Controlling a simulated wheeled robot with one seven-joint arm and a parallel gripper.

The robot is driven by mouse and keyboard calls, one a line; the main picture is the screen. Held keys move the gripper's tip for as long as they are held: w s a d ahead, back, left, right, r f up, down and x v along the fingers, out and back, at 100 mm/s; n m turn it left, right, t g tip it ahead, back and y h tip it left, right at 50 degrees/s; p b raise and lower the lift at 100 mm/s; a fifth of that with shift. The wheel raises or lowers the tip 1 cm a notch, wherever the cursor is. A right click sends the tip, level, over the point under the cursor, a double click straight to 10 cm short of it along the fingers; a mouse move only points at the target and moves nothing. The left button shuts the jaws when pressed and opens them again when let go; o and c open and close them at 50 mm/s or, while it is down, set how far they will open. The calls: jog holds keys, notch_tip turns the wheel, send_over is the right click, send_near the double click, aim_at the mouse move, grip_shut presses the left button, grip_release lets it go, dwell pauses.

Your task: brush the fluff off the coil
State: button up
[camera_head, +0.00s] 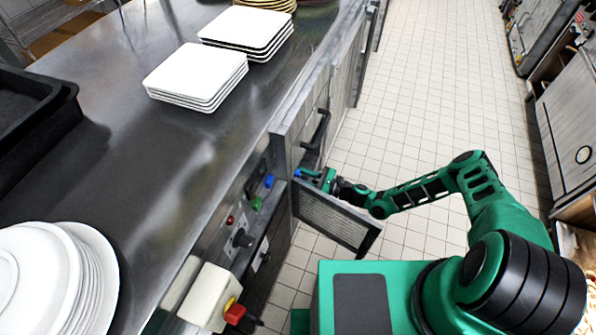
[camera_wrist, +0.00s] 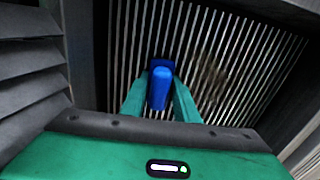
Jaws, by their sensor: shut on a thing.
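My gripper (camera_head: 314,176) reaches into the opening in the counter's front, beside the hinged-out grille panel (camera_head: 335,215). In the wrist view its two green fingers are shut on a blue brush handle (camera_wrist: 160,90). A bit of blue shows at the fingertips in the head view too. Beyond the brush, the coil (camera_wrist: 255,65) shows as a field of thin pale fins in a dark frame. A brownish patch of fluff (camera_wrist: 210,78) lies on the fins, right of the brush. The brush's far end is hidden, so I cannot tell whether it touches the coil.
Dark slats (camera_wrist: 30,60) stand close at the left in the wrist view. The steel counter (camera_head: 150,150) carries stacked square plates (camera_head: 198,76), round plates (camera_head: 50,280) and a black tray (camera_head: 35,105). A switch box (camera_head: 210,297) juts from the counter front. The tiled floor (camera_head: 420,100) is clear.

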aim_at(299, 175)
jog(key=shift+s+a+r, duration=0.1)
jog(key=shift+s+a, duration=0.15)
jog(key=shift+s, duration=0.3)
jog(key=shift+w+d+r, duration=0.1)
jog(key=shift+d+r, duration=0.1)
jog(key=shift+r, duration=0.45)
jog(key=shift+w+d, duration=2.1)
jog(key=shift+w, duration=4)
jog(key=s+a+r, duration=0.1)
jog(key=s+a, duration=0.2)
jog(key=s, duration=0.6)
jog(key=shift+s+a, duration=0.15)
jog(key=shift+s, duration=0.05)
jog(key=shift+s+a+r, duration=0.1)
jog(key=shift+s+a, duration=0.25)
jog(key=shift+s, duration=0.35)
jog(key=shift+s+a+r, duration=0.1)
jog(key=shift+s+a, duration=0.25)
jog(key=shift+s, duration=0.35)
jog(key=shift+v, duration=3.05)
